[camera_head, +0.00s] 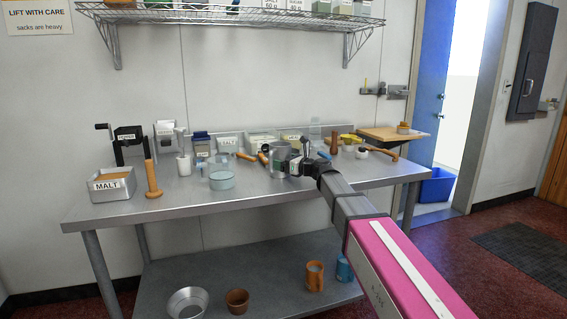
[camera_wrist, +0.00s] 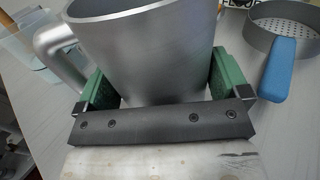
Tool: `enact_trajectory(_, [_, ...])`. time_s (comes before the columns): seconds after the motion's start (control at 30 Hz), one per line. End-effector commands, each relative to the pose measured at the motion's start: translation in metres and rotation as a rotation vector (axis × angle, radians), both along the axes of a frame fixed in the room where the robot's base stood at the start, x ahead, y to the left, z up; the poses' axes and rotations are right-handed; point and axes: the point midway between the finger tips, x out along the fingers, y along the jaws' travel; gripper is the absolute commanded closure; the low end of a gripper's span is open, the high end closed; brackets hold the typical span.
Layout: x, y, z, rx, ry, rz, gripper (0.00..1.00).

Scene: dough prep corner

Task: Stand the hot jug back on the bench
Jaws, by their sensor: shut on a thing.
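The jug (camera_head: 279,160) is a plain grey metal vessel over the middle of the steel bench (camera_head: 180,208). In the wrist view the jug (camera_wrist: 145,45) fills the space between my green finger pads, roughly upright, with its handle (camera_wrist: 58,50) out to the left. My gripper (camera_head: 291,167) is shut on the jug's body; it also shows close up in the wrist view (camera_wrist: 160,82). The jug's base is hidden behind the gripper, so I cannot tell whether it touches the bench.
A blue-handled sieve (camera_wrist: 280,65) lies right of the jug. A clear round container (camera_head: 221,180) stands to its left, with a wooden tool (camera_head: 152,180) and the malt tin (camera_head: 113,186) beyond. Several items line the back. The bench's front strip is clear.

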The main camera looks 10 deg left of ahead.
Motion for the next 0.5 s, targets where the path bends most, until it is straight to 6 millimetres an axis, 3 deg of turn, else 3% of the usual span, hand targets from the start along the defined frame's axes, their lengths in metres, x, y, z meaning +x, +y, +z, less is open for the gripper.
enact_trajectory(0.07, [0.000,0.000,-0.002,0.000,0.001,0.000,0.32])
enact_trajectory(0.1, [0.000,0.000,-0.002,0.000,0.001,0.000,0.00])
enact_trajectory(0.4, [0.000,0.000,0.002,0.000,-0.001,0.000,0.00])
enact_trajectory(0.5, [-0.006,-0.011,0.001,0.000,-0.001,0.000,0.00])
